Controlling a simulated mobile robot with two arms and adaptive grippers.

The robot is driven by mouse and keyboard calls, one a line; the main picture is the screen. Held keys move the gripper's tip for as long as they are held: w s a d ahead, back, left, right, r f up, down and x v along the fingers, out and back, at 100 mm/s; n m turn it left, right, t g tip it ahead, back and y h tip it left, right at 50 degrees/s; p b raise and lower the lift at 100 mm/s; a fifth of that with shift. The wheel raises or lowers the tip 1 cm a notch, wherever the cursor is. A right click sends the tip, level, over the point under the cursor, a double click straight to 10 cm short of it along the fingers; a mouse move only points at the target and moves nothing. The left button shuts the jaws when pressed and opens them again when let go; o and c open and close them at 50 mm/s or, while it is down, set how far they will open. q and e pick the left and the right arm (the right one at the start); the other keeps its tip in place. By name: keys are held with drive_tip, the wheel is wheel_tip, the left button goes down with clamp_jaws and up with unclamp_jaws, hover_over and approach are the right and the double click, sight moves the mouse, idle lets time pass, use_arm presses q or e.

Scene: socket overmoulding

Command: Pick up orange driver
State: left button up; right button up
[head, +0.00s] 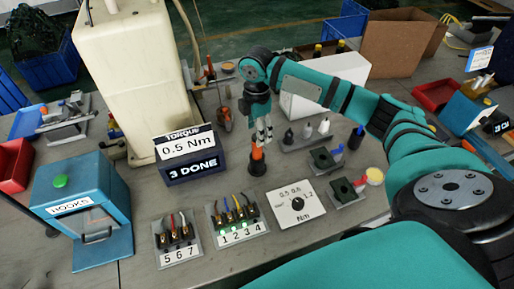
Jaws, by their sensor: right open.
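The orange driver (257,154) stands upright near the middle of the bench, orange above and dark at its lower part. My right gripper (264,139) points down just above the driver's top, with its fingers open. Whether the fingertips touch or overlap the driver is too small to tell. My right arm comes in from the right side and bends down over the bench. My left gripper is not in the head view.
A torque display box (192,165) reading 0.5 Nm stands left of the driver. A numbered tray (237,233), another tray (178,257) and a dial plate (297,203) lie in front. A blue hooks box (80,205) is at left.

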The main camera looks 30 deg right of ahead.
sight(257, 153)
wheel_tip(257, 153, down, 2)
drive_tip(key=shift+f, duration=0.1)
drive_tip(key=shift+f+p, duration=0.3)
drive_tip(key=shift+f, duration=0.05)
drive_tip(key=f, duration=0.3)
drive_tip(key=f+p, duration=0.1)
drive_tip(key=shift+w+d+f, duration=0.2)
drive_tip(key=shift+w+f, duration=0.05)
drive_tip(key=shift+w, duration=0.05)
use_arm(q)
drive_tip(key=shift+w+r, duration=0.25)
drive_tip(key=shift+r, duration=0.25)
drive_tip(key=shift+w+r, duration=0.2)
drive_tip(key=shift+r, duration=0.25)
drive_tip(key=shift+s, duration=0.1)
use_arm(e)
drive_tip(key=shift+r, duration=0.1)
clamp_jaws()
